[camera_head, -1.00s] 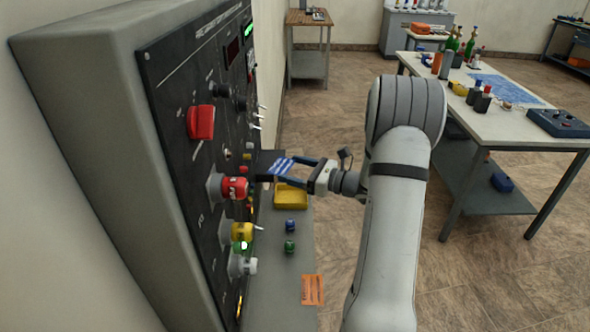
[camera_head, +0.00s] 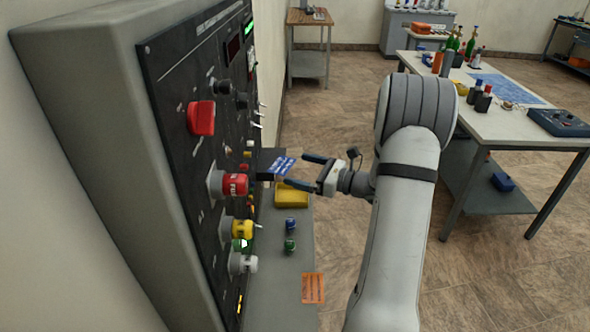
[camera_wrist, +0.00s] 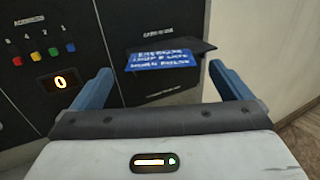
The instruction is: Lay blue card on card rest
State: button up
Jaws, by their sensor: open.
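The blue card (camera_head: 283,166) with white lettering lies on the black card rest (camera_head: 266,160), a small ledge sticking out from the panel. In the wrist view the blue card (camera_wrist: 162,59) covers the front left part of the dark card rest (camera_wrist: 197,46). My gripper (camera_head: 297,170) is open and empty, just right of the card in the head view. In the wrist view its two fingers (camera_wrist: 160,72) are spread on either side of the card, apart from it.
The black panel (camera_head: 183,85) carries a red switch, several knobs and plugs close to the left. Below the ledge, a grey shelf holds a yellow tray (camera_head: 291,196), small blue and green parts, and an orange card (camera_head: 313,288). Open floor lies behind my arm.

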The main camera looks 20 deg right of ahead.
jog(key=b+v, duration=0.1)
jog(key=v, duration=0.9)
jog(key=shift+a, duration=0.1)
